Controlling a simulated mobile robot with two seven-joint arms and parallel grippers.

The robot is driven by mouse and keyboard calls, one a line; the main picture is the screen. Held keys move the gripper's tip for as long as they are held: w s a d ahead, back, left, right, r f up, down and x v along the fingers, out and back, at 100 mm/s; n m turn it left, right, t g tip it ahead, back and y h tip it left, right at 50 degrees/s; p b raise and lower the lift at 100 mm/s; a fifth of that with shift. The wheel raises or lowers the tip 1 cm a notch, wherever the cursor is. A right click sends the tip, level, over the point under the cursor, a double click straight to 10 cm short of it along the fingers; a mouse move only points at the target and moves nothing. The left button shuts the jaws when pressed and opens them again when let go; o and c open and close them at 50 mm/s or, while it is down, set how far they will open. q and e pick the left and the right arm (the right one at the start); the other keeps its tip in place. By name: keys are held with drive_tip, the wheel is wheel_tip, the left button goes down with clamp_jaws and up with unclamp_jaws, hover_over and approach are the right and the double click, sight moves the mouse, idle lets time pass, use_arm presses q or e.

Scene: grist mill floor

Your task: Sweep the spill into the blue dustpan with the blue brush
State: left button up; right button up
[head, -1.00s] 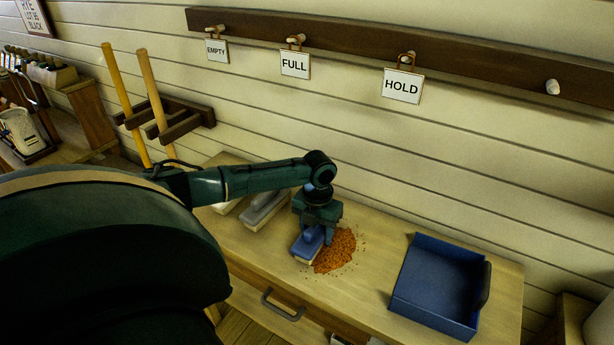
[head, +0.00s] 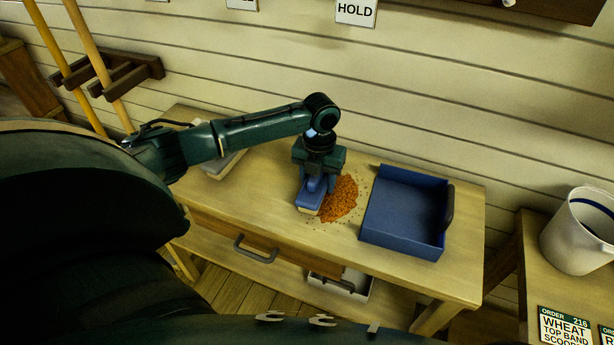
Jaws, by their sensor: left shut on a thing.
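My left gripper (head: 318,172) is shut on the blue brush (head: 311,192), which is held down at the table top with its pale bristles low. The orange-brown spill (head: 341,199) lies in a loose heap right beside the brush, on its right, with scattered grains around it. The blue dustpan (head: 402,212) lies on the table a little to the right of the spill, its handle on its right side. The gripper hides part of the brush. My right gripper is not in view.
The wooden table (head: 262,207) has bare top left of the brush. A grey-and-white item (head: 222,163) lies at its left end, partly behind my arm. A white bucket (head: 580,232) stands on another surface at the right. Two long handles lean in a rack (head: 120,79).

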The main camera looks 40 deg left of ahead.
use_arm(q)
drive_tip(key=shift+w+d+r, duration=0.1)
drive_tip(key=shift+w+d, duration=0.15)
drive_tip(key=shift+d, duration=0.55)
drive_tip(key=shift+w+d+p, duration=0.2)
drive_tip(key=shift+d+p, duration=0.15)
drive_tip(key=shift+d, duration=0.4)
drive_tip(key=shift+w+d, duration=0.3)
drive_tip(key=shift+d, duration=0.6)
drive_tip(key=shift+w+d, duration=0.25)
drive_tip(key=shift+d, duration=0.65)
drive_tip(key=shift+w+d, duration=0.2)
drive_tip(key=shift+d, duration=0.5)
drive_tip(key=shift+r+p, duration=0.55)
drive_tip(key=shift+p, duration=0.25)
drive_tip(key=shift+a+r+p, duration=0.25)
drive_tip(key=shift+r+p, duration=0.5)
drive_tip(key=shift+p, duration=0.05)
drive_tip(key=shift+s+a+r+p, duration=0.15)
drive_tip(key=shift+a+r+p, duration=0.05)
drive_tip(key=shift+r+p, duration=0.95)
drive_tip(key=shift+a+r, duration=0.25)
drive_tip(key=shift+r, duration=0.55)
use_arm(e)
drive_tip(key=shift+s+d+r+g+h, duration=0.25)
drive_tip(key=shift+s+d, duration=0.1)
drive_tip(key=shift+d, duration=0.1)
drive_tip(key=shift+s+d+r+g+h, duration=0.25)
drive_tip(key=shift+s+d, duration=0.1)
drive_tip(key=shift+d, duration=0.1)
